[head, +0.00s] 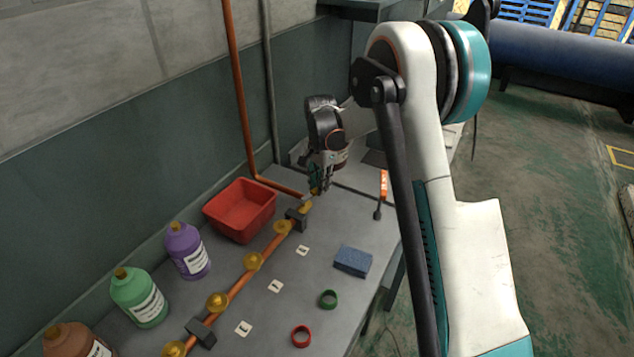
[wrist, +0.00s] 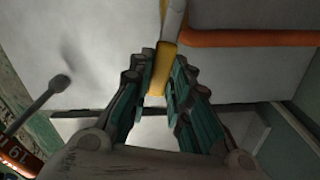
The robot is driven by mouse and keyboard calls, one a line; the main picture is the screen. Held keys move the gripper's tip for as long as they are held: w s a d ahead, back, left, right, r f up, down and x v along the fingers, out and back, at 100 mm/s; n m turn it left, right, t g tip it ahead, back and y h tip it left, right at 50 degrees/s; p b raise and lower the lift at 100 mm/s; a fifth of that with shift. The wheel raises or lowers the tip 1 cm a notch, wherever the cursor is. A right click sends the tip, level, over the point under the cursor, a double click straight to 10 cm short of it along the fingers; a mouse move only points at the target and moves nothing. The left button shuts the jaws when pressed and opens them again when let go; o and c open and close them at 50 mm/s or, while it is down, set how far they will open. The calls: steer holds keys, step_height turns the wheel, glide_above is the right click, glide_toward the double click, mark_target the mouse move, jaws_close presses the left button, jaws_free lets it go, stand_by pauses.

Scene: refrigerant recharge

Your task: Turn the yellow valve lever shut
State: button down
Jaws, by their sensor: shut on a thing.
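My gripper (head: 320,184) is at the far end of the copper pipe line on the bench. In the wrist view my gripper (wrist: 163,88) has its teal-padded fingers on both sides of the yellow valve lever (wrist: 164,66), shut on it. The lever joins a pale grey part at the top of that view. In the head view the lever is mostly hidden by the fingers, with only a bit of yellow showing beside them.
A copper pipe (head: 240,284) with several brass fittings runs along the bench. A red bin (head: 241,211) stands left of my gripper. A blue sponge (head: 353,261), a green ring (head: 328,299), a red ring (head: 301,336) and an orange-handled tool (head: 383,186) lie to the right. Bottles (head: 187,251) line the left.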

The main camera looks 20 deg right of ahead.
steer(key=s+a+m+b, duration=0.1)
steer(key=s+m, duration=0.7)
steer(key=m, duration=0.6)
steer(key=shift+s+m, duration=0.15)
steer(key=shift+m, duration=0.25)
steer(key=shift+a, duration=0.1)
steer(key=c, duration=1.5)
jaws_free()
step_height(320, 180, up, 12)
